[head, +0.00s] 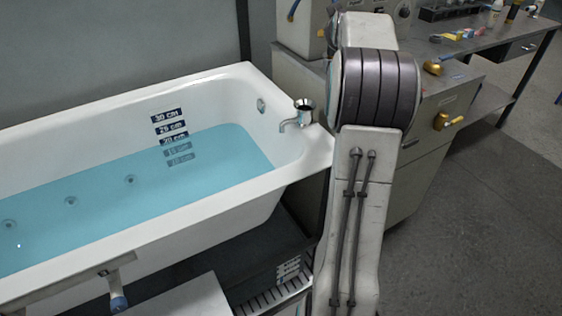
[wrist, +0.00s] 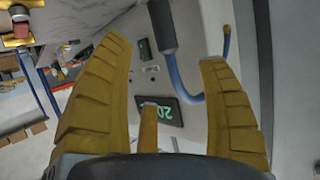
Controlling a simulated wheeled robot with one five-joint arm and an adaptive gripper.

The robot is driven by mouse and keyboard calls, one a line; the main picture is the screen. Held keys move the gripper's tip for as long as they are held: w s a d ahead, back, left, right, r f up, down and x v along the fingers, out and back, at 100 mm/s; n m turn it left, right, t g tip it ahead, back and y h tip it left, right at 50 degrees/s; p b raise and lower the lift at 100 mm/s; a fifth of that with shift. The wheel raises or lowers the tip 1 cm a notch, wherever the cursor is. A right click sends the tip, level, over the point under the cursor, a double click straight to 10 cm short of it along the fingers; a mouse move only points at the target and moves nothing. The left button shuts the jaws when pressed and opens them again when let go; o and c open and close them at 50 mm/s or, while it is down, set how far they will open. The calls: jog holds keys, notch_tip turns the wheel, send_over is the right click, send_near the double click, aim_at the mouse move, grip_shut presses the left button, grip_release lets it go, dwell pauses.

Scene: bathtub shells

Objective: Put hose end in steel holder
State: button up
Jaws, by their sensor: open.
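A steel cup-like holder (head: 305,104) stands on the right-hand corner of the bathtub rim, beside the spout, in the head view. In the wrist view, a blue hose (wrist: 186,95) hangs from a dark grey sleeve (wrist: 162,25) and bends up on the right to a brownish end (wrist: 227,40). My gripper (wrist: 163,50) is open, with yellow fingers spread to either side of part of the hose. Nothing is visibly gripped, and the depth gap to the hose is unclear. The gripper is not visible in the head view.
The white bathtub (head: 85,268) holds blue water. A metal spout (head: 290,123) sits at its right end. A grey cabinet (head: 405,185) stands behind my arm, with a cluttered workbench (head: 465,45) beyond. Open floor (head: 490,220) lies at the right. The wrist view shows a dark sign (wrist: 180,112).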

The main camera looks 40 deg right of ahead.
jog(key=s+a+f+n+g+y, duration=0.1)
jog(key=s+a+f+y, duration=0.15)
jog(key=a, duration=0.65)
jog(key=s+a+f+n+g+y, duration=0.1)
jog(key=s+a+f+n+y, duration=0.15)
jog(key=a, duration=0.65)
jog(key=s+a+f+n+g+y, duration=0.1)
jog(key=s+a+f, duration=0.15)
jog(key=a, duration=0.65)
jog(key=s+a+f+n+g+y, duration=0.1)
jog(key=s+a+f+n+g, duration=0.1)
jog(key=s+a+f, duration=0.4)
jog(key=s+a+f+n+g+y, duration=0.2)
jog(key=s+a+f, duration=0.4)
jog(key=s, duration=1)
jog(key=a, duration=0.3)
jog(key=shift+g, duration=0.4)
jog(key=shift+w+r, duration=0.1)
notch_tip(320, 180, up, 17)
jog(key=t+p, duration=0.1)
jog(key=p, duration=1.5)
jog(key=shift+r, duration=0.2)
